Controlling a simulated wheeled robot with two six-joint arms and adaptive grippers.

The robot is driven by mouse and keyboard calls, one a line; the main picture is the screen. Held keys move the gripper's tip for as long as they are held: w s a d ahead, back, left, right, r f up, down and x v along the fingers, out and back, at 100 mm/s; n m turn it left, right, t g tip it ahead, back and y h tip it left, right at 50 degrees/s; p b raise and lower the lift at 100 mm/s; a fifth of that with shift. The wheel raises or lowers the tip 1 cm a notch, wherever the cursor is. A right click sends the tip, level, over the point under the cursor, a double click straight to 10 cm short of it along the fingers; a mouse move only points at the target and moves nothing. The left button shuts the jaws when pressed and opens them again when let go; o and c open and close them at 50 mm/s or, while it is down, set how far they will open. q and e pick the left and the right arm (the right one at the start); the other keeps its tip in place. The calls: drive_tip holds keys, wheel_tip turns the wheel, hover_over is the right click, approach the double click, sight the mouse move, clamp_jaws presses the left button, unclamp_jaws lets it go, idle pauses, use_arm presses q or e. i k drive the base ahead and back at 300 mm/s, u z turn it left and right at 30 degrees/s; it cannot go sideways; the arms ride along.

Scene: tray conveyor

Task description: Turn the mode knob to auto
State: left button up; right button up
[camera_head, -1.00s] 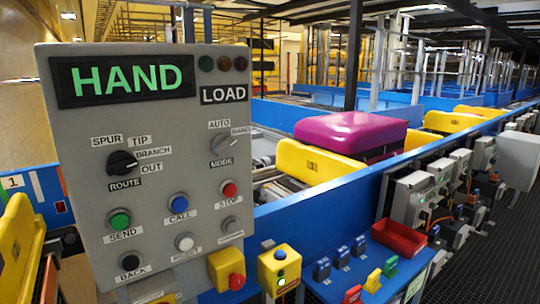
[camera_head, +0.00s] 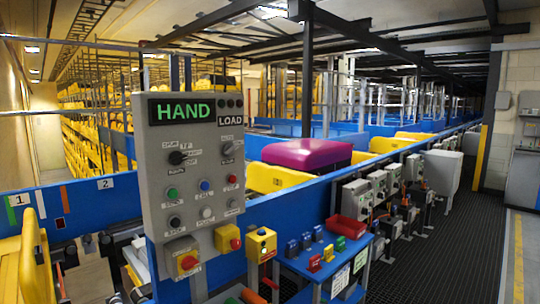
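The grey control panel (camera_head: 190,180) stands upright left of centre, with a lit green HAND display (camera_head: 182,110). The mode knob (camera_head: 228,149) is a grey rotary knob at the panel's upper right, below the LOAD sign (camera_head: 230,120). Its AUTO and HAND labels are too small to read clearly now; in the earlier view its pointer appears turned up and right toward HAND. The black route knob (camera_head: 177,158) sits to its left. Neither of my grippers is in view, and nothing touches the panel's face.
A blue bench (camera_head: 310,266) with a red bin (camera_head: 347,227) stands to the right. A magenta load (camera_head: 307,153) sits on the conveyor behind. Dark grated floor (camera_head: 440,255) is open at the right.

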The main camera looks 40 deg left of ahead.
sight(228, 150)
drive_tip(key=z, duration=0.25)
drive_tip(key=i, duration=0.95)
drive_tip(key=u, duration=0.4)
drive_tip(key=i, duration=0.75)
drive_tip(key=u, duration=0.85)
